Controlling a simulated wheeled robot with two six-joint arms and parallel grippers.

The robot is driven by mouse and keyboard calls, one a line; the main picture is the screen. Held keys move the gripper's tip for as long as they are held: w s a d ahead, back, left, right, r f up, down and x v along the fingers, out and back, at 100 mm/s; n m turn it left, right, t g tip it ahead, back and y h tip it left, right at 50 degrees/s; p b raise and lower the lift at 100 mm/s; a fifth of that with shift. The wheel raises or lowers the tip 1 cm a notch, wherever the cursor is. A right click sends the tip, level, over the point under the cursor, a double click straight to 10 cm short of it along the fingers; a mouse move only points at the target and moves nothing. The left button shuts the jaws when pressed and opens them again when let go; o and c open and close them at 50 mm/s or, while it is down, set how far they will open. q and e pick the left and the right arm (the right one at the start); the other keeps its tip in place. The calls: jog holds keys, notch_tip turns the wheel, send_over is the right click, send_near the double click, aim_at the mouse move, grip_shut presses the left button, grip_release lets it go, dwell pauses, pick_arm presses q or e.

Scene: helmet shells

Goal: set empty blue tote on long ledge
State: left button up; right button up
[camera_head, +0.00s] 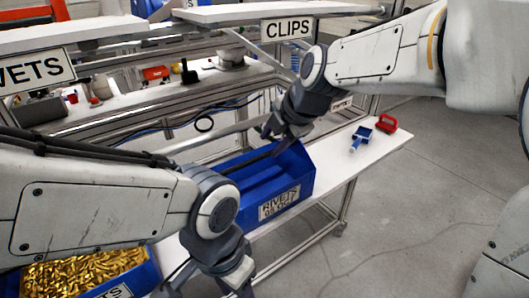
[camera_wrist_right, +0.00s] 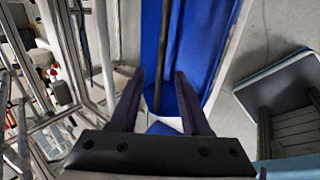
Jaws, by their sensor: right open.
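The empty blue tote (camera_head: 292,183), with a white RIVETS label on its front, sits on the white ledge (camera_head: 352,165) in the head view. My right gripper (camera_head: 274,132) is at the tote's far upper edge. In the right wrist view its two fingers (camera_wrist_right: 156,80) are apart, with the blue tote (camera_wrist_right: 205,40) between and beyond them. I cannot tell whether they touch the tote. My left gripper (camera_head: 222,286) is low at the bottom edge, in front of the tote. Its fingers are partly cut off, so its opening is unclear.
A second blue tote (camera_head: 152,275) full of brass-coloured rivets is at lower left, partly behind my left arm. A blue-and-white tool (camera_head: 361,138) and a red item (camera_head: 386,124) lie on the ledge's right end. Shelving with a CLIPS sign (camera_head: 287,29) stands behind.

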jog(key=s+d+f+m+g+h, duration=0.1)
jog(key=s+f+m, duration=0.3)
jog(key=s, duration=0.5)
jog(key=s+d+f+m+g+h, duration=0.1)
jog(key=s+f+m, duration=0.3)
jog(key=s+m, duration=0.4)
jog(key=s+d+f+m+g+h, duration=0.1)
jog(key=s+f+m+g, duration=0.2)
jog(key=s+m, duration=0.3)
jog(key=s+f, duration=0.1)
jog(key=s, duration=0.3)
jog(key=shift+d+g, duration=0.15)
jog(key=shift+g, duration=0.15)
jog(key=shift+f, duration=0.1)
